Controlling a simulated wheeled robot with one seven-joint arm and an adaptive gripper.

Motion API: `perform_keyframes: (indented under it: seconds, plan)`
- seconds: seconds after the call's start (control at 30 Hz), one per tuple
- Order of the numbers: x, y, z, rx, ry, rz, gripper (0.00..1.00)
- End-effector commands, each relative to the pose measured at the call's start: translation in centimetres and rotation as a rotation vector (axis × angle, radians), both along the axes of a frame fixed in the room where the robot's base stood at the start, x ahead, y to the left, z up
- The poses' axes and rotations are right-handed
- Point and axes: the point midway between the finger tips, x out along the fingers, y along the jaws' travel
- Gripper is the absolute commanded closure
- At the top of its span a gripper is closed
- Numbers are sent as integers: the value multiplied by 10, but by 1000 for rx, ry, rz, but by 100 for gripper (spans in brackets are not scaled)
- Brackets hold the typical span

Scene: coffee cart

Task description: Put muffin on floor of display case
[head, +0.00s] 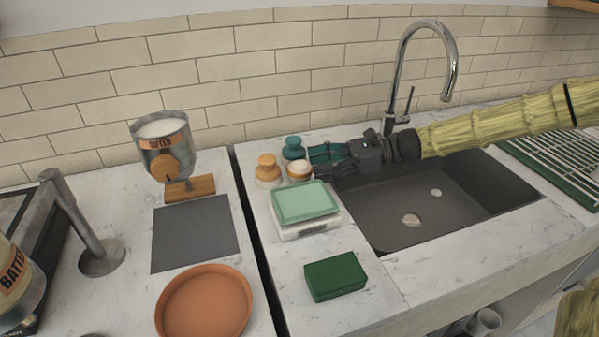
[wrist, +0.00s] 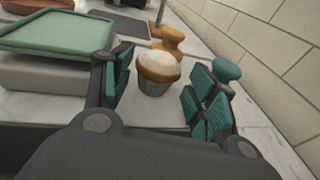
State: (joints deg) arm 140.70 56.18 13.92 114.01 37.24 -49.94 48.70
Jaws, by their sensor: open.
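In the wrist view the muffin (wrist: 158,72) shows between the two teal finger pads, with a gap on each side. My gripper (head: 318,162) is open and reaches in from the right over the sink's left edge. It also shows in the wrist view (wrist: 163,82), with nothing held. I see no display case in either view.
A green tray on a white scale (head: 306,213) stands close in front of the muffin. The sink (head: 420,205) and tall faucet (head: 404,75) are at right; a green block (head: 335,277) lies in front.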

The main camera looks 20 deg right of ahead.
Motion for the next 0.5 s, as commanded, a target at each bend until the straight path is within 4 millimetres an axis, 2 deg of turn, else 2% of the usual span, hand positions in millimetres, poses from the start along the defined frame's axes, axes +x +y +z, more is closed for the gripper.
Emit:
perform_keyframes:
  seconds: [0.17,0.5]
  plan:
    - [1,11,-3,-1,1,2,42]
    - [9,47,-9,-1,1,1,42]
